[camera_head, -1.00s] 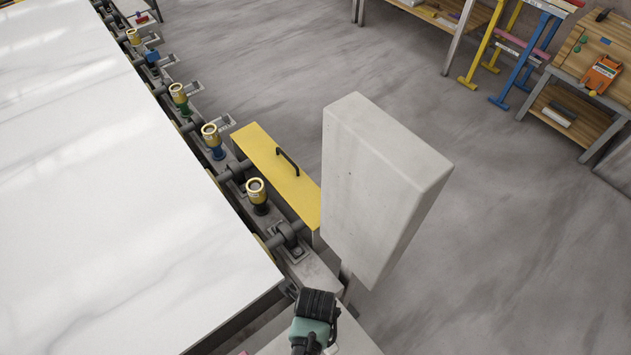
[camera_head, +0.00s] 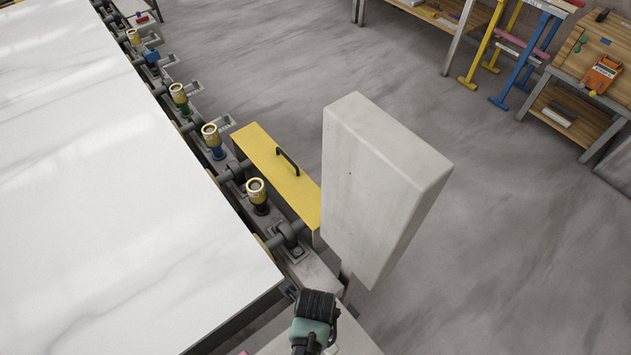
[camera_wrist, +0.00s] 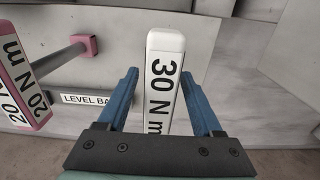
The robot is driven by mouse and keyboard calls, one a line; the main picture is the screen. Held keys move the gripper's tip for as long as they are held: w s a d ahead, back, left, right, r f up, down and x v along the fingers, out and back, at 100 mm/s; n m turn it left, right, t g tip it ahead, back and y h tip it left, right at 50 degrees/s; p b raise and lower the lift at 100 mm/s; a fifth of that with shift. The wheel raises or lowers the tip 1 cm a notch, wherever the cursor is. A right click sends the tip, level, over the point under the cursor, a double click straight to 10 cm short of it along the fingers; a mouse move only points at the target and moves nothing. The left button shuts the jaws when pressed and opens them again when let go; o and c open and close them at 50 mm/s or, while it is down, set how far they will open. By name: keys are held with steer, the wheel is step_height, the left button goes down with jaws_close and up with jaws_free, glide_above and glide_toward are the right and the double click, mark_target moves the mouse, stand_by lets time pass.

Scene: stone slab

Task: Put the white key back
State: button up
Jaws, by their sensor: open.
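The white key (camera_wrist: 165,44) is in the middle of the wrist view, a white block labelled "30 N m". Its lower part is cut off from view by my gripper's dark palm. My gripper (camera_wrist: 160,78) is open, with one blue finger on each side of the white key. A gap shows between the left finger and the key; the right finger is closer, and I cannot tell whether it touches. The key's far end and its seat are hidden. I cannot make out the white key in the head view.
A pink key (camera_wrist: 28,92) labelled "20 N m" is on the left, near a pink square end (camera_wrist: 84,44) on a grey bar. A "LEVEL BA..." label (camera_wrist: 85,98) is behind. A tall grey block (camera_head: 375,190) stands beside a yellow cover (camera_head: 270,170) and white slab (camera_head: 110,190).

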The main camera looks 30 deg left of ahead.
step_height(320, 180, up, 12)
steer(key=shift+r, duration=0.1)
stand_by(0.4)
stand_by(0.5)
